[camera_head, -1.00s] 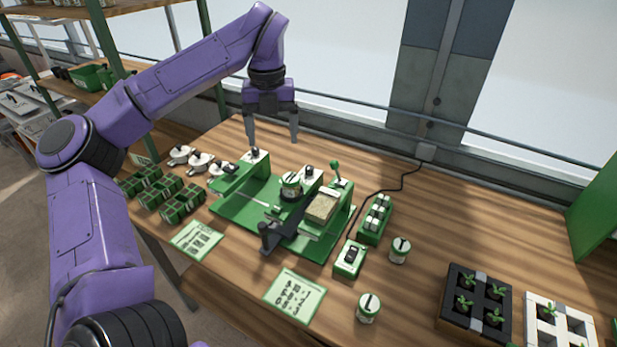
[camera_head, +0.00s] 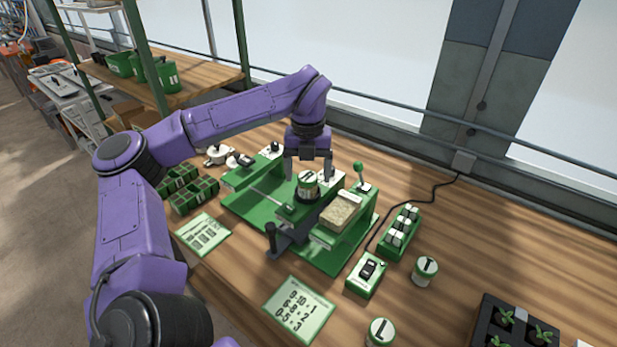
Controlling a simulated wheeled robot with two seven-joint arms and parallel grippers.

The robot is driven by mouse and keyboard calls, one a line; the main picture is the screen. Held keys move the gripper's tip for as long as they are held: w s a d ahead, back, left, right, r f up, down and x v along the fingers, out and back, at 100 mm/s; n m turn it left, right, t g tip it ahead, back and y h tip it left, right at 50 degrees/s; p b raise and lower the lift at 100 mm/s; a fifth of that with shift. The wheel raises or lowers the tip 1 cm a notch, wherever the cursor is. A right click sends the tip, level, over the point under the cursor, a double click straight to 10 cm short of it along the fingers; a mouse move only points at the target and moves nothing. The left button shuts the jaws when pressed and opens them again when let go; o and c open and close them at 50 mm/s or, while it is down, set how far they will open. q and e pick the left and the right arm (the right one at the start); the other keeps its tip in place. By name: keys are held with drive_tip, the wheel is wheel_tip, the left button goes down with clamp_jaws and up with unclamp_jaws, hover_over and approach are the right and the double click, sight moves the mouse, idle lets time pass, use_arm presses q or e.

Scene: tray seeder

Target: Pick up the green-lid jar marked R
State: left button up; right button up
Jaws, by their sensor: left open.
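A small white-and-green jar (camera_head: 307,184) sits upright on the green seeder machine (camera_head: 240,202). Two similar jars stand on the table to the right, one beside the switch box (camera_head: 425,270) and one at the front edge of the picture (camera_head: 380,332). Each has a dark stroke on its pale top; I cannot read an R on any of them. My left gripper (camera_head: 308,170) points down, open, with its fingers either side of the seeder jar in the picture. I cannot tell whether they touch it. My right gripper is not in view.
A green switch box (camera_head: 366,275) with a cable and a green rack of small white pieces (camera_head: 400,234) stand right of the seeder. Printed cards (camera_head: 299,310) lie in front. A dark seedling tray (camera_head: 510,325) is at lower right. Bare wood lies behind the rack.

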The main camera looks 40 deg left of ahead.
use_arm(q)
wheel_tip(320, 180, down, 2)
drive_tip(key=shift+a+f, duration=0.1)
drive_tip(key=shift+f, duration=0.1)
drive_tip(key=shift+r, duration=0.1)
drive_tip(key=c, duration=1.2)
drive_tip(key=shift+o, duration=0.2)
